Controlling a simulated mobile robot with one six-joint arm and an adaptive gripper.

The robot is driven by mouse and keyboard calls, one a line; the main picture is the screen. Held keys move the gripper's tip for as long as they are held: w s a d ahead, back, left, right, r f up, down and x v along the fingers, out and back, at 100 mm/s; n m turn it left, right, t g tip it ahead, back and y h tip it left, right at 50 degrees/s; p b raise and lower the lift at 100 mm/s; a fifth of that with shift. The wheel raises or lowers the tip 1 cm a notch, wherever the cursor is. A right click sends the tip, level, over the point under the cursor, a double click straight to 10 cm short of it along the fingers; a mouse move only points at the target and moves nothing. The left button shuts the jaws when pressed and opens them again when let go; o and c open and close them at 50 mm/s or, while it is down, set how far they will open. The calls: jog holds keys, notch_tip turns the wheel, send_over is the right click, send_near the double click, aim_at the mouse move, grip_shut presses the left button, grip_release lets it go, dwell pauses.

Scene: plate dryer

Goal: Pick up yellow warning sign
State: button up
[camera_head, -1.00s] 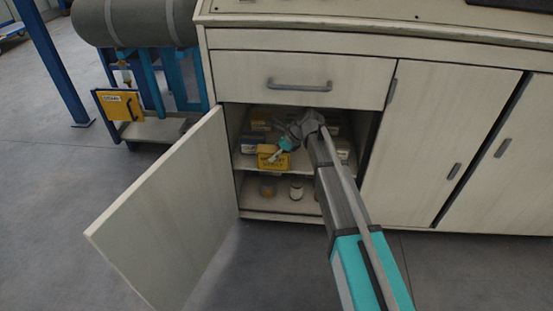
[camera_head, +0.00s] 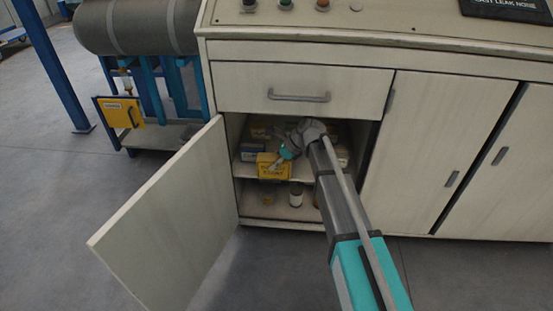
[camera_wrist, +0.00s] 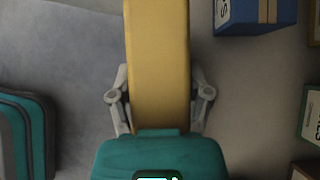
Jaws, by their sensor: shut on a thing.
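The yellow warning sign (camera_head: 272,166) is at the front of the cabinet's upper shelf, with dark lettering too small to read. My gripper (camera_head: 282,158) reaches into the open cabinet and is shut on the sign. In the wrist view the sign is a long yellow block (camera_wrist: 158,70), with the two fingers of my gripper (camera_wrist: 160,105) pressed against its left and right sides. I cannot tell whether its lower edge touches the shelf.
A blue box (camera_wrist: 255,14) stands right of the sign in the wrist view, with other boxes at the right edge. Bottles (camera_head: 296,195) stand on the lower shelf. The open cabinet door (camera_head: 170,215) is to the left, and a drawer (camera_head: 298,90) is above.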

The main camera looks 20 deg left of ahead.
jog(key=s+d, duration=0.4)
jog(key=s, duration=0.3)
jog(key=s+d, duration=0.4)
jog(key=s, duration=0.3)
